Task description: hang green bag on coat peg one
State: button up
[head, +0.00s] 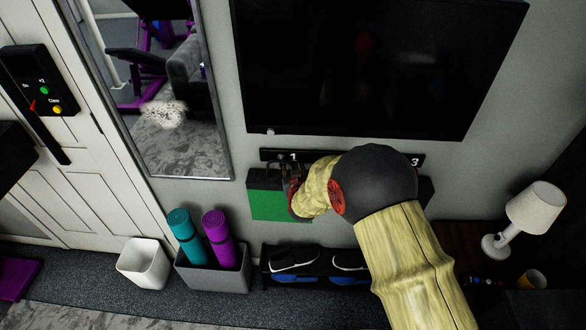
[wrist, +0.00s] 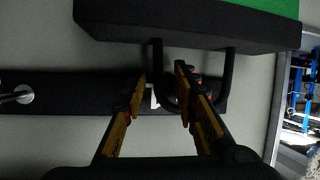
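The green bag (head: 267,205), with a dark top, is against the wall below the left end of the black peg rail (head: 314,156). In the wrist view, its dark edge (wrist: 185,32) and green face (wrist: 262,5) are at the top, with a dark handle loop (wrist: 231,65) reaching toward the rail (wrist: 70,92). My gripper (wrist: 161,72) is open, its fingers apart on either side of one handle leg. Label 1 (head: 293,156) is just above the gripper in the head view. Peg one is mostly hidden by a finger, so I cannot tell whether the handle is around it.
A bare peg (wrist: 22,94) shows farther along the rail. My arm hides the rail's middle. A black screen (head: 370,60) hangs above. Below are a shoe rack (head: 318,268), a grey bin with rolled mats (head: 215,280) and a white bin (head: 145,263). A lamp (head: 535,208) stands right.

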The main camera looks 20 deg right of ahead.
jog(key=shift+s, duration=0.1)
jog(key=v, duration=1.2)
jog(key=s+a+f+g+y, duration=0.1)
jog(key=s+a+f+g, duration=0.25)
jog(key=s, duration=0.25)
jog(key=s+a+f+g+y, duration=0.1)
jog(key=s+a+f+g, duration=0.15)
jog(key=s+f, duration=0.2)
jog(key=s+d+r+n+g, duration=0.1)
jog(key=s+d+r+g, duration=0.1)
jog(key=s+r, duration=0.65)
jog(key=s+d+r+g, duration=0.2)
jog(key=s+r+g, duration=0.1)
jog(key=s+r, duration=0.5)
jog(key=s+d+r+t, duration=0.2)
jog(key=s+r+t, duration=0.1)
jog(key=r, duration=0.7)
jog(key=shift+s+d+r, duration=0.3)
jog(key=shift+s, duration=0.3)
